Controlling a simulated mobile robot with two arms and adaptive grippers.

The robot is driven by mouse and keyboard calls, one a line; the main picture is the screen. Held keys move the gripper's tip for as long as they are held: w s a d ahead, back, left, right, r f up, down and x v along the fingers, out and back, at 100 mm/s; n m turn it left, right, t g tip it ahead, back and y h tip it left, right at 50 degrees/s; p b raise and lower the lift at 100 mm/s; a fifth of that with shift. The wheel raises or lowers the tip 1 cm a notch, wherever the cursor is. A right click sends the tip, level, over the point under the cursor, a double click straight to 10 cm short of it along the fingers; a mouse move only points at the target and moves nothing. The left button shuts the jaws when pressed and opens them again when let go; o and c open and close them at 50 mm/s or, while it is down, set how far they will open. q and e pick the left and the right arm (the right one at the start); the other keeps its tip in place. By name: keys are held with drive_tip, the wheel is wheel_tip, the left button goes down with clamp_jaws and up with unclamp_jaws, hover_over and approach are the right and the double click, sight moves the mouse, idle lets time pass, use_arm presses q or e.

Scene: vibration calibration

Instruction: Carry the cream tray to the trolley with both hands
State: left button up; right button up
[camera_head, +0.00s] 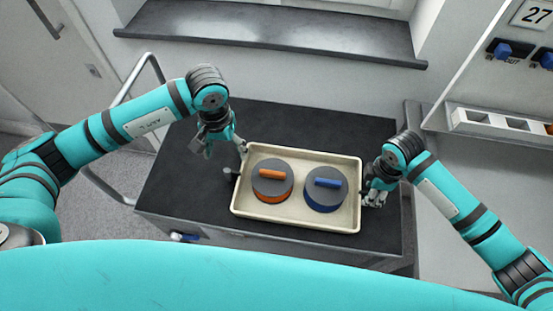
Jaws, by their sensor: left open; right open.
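The cream tray (296,222) lies on a dark-topped trolley (180,190) below me. In it stand a grey round piece with an orange handle (272,188) and a grey round piece with a blue handle (324,195). My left gripper (240,160) is open by the tray's left end, near its upper left corner. My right gripper (372,197) is open at the tray's right end, close to the rim. I cannot tell whether either gripper touches the tray.
A metal rail (125,95) runs at the trolley's left side. A dark window sill (270,38) lies behind. At the right is a wall panel with blue plugs (502,50) and a white rack with compartments (495,123). Bare dark top lies left of the tray.

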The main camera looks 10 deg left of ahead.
wheel_tip(320, 180, up, 11)
idle(0.3)
drive_tip(key=shift+f, duration=0.1)
idle(0.4)
